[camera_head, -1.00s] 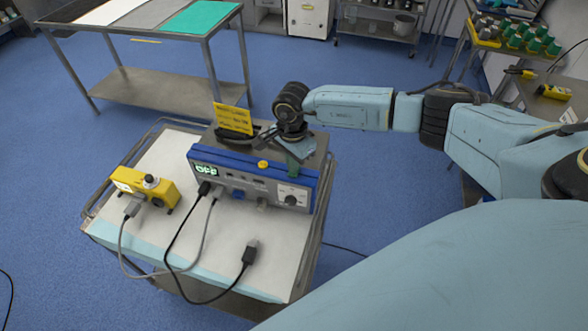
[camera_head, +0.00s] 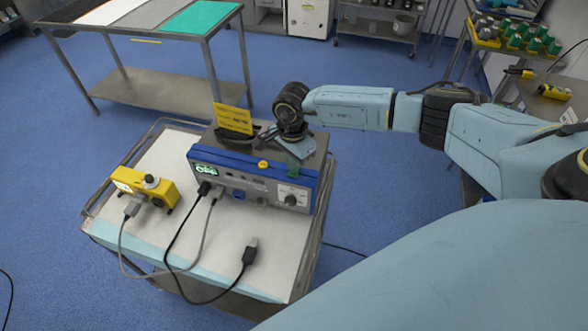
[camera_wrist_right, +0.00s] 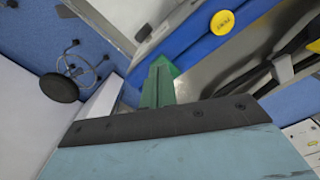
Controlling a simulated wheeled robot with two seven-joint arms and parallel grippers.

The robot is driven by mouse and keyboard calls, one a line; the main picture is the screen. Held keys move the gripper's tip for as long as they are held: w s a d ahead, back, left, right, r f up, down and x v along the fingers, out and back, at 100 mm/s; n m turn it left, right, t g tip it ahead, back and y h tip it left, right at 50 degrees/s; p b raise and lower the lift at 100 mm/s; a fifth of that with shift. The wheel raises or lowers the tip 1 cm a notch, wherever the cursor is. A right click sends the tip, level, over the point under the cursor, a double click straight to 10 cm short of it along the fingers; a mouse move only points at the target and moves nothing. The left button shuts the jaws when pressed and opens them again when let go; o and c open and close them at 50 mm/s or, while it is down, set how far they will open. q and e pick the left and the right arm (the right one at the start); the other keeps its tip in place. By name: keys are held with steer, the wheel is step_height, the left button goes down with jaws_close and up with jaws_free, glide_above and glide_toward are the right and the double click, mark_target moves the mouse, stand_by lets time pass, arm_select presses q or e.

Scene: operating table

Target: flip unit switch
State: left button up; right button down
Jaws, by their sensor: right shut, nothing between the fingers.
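The blue and grey unit (camera_head: 225,160) stands on a cart. Its front display (camera_head: 206,169) reads OFF in green. A round yellow button (camera_head: 263,164) sits at the unit's upper front edge; a lettered yellow button also shows in the right wrist view (camera_wrist_right: 222,22). My right gripper (camera_head: 293,170) is shut and empty at the upper front edge, right of the yellow button and above the knob. Its green fingers (camera_wrist_right: 160,82) show in the wrist view; contact cannot be told. My left gripper is not in view.
The cart top (camera_head: 140,240) also holds a yellow device (camera_head: 147,187) with a cable and a loose black plug (camera_head: 250,252). Blue floor lies around the cart; a steel table (camera_head: 150,90) stands behind.

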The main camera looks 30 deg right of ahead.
steer(key=shift+f+b, duration=0.85)
steer(key=shift+f, duration=0.1)
stand_by(0.6)
steer(key=shift+r+p, duration=2.3)
steer(key=shift+r, duration=1.3)
steer(key=shift+f, duration=0.1)
